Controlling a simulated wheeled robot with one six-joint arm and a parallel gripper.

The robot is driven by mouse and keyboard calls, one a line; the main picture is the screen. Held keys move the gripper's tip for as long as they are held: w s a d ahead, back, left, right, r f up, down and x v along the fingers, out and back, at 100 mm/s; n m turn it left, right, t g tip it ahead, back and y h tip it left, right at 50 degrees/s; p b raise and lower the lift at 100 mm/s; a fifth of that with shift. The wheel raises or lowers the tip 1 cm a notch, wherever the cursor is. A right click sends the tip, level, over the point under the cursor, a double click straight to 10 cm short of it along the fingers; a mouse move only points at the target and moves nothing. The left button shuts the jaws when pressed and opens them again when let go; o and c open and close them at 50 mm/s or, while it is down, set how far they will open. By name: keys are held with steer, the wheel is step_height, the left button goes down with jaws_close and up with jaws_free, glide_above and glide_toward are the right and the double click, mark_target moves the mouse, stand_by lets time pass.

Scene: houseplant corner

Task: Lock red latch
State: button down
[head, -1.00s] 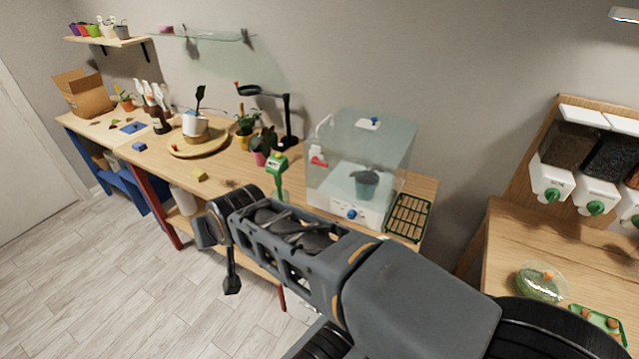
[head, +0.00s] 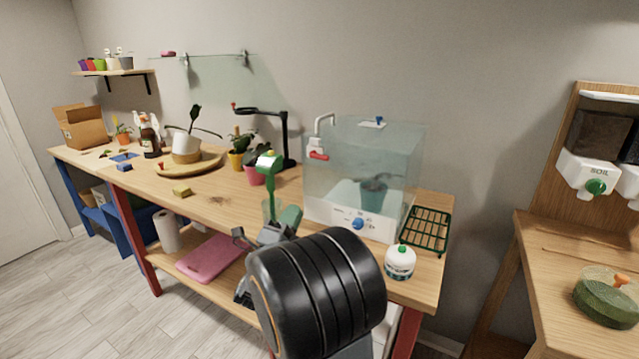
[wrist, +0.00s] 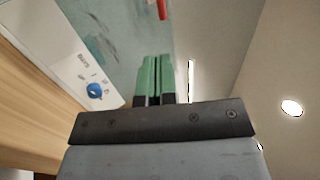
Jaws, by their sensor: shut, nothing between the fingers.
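The red latch (head: 319,155) is a small red piece on the upper left of the clear glass case (head: 345,180), just below a white hooked handle (head: 325,122). In the wrist view, a red piece (wrist: 162,10) at the top edge appears to be the same latch, cut off by the frame. My gripper (wrist: 154,62) has green fingers held together and empty, pointing toward the case wall, apart from the red piece. In the head view, my own arm partly hides the gripper in front of the case. I cannot tell the latch's exact position.
The case's white panel has a blue knob (head: 358,223). A blue knob shows in the wrist view (wrist: 95,91).

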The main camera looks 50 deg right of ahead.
mark_target(320, 156)
steer(key=shift+s+f+m+g+h, duration=0.15)
steer(key=shift+s+m+g+h, duration=0.15)
steer(key=shift+m+g, duration=0.15)
steer(key=shift+d, duration=0.1)
steer(key=p+x, duration=0.3)
steer(key=x, duration=1.1)
